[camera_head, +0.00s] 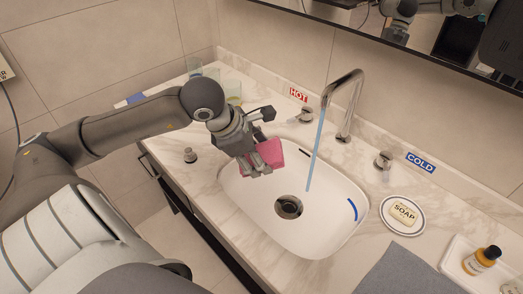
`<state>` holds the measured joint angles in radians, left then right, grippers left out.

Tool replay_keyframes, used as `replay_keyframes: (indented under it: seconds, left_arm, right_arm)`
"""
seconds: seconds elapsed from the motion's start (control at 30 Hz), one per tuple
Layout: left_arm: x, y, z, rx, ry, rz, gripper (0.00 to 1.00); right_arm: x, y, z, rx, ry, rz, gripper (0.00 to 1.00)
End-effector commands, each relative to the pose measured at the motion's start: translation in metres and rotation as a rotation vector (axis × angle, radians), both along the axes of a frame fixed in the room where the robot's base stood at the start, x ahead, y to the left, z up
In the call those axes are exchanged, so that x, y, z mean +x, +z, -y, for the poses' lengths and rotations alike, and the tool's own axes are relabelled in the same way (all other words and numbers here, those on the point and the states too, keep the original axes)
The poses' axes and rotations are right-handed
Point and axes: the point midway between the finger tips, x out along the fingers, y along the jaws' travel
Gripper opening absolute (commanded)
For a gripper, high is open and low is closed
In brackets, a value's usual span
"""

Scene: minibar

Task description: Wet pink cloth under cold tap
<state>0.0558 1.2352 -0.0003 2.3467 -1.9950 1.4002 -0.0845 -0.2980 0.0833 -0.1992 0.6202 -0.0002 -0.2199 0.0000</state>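A pink cloth (270,152) is in my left gripper (263,163), over the left part of the white sink (247,206). The gripper's fingers are shut on it and hide part of it. A chrome tap (346,105) stands behind the sink, and a bluish stream of water (316,155) falls from its spout into the basin. The cloth is to the left of the stream, apart from it. The cold knob (383,159) is right of the tap, by a blue COLD label (420,163). My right gripper is not in view.
The hot knob (305,114) has a red HOT label (298,95). A soap bar (404,212) lies on a round dish (388,221). A grey cloth (408,272) and an amber bottle (482,261) are at right. Glasses (232,90) stand at back left. A mirror hangs above.

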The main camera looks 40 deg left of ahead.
Motion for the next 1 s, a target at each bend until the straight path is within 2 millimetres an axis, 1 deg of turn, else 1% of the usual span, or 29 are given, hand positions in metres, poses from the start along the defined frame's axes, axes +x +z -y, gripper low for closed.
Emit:
replay_keyframes:
  seconds: [0.17,0.43,0.47,0.67,1.0]
  left_arm:
    - [0.005,0.002,-0.001,-0.003,0.011,0.008,0.43]
    - [0.027,0.001,0.008,-0.006,0.007,0.009,0.43]
    - [0.03,-0.002,0.008,-0.006,0.008,0.007,0.43]
    - [0.049,-0.006,0.013,-0.005,0.007,0.007,0.43]
    - [0.081,-0.015,0.022,-0.004,0.009,0.007,0.43]
  right_arm:
    - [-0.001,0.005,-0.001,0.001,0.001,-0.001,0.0]
    - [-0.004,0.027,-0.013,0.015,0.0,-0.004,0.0]
    - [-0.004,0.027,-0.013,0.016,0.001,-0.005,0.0]
    - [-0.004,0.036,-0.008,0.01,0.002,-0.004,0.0]
    - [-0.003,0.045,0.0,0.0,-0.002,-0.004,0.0]
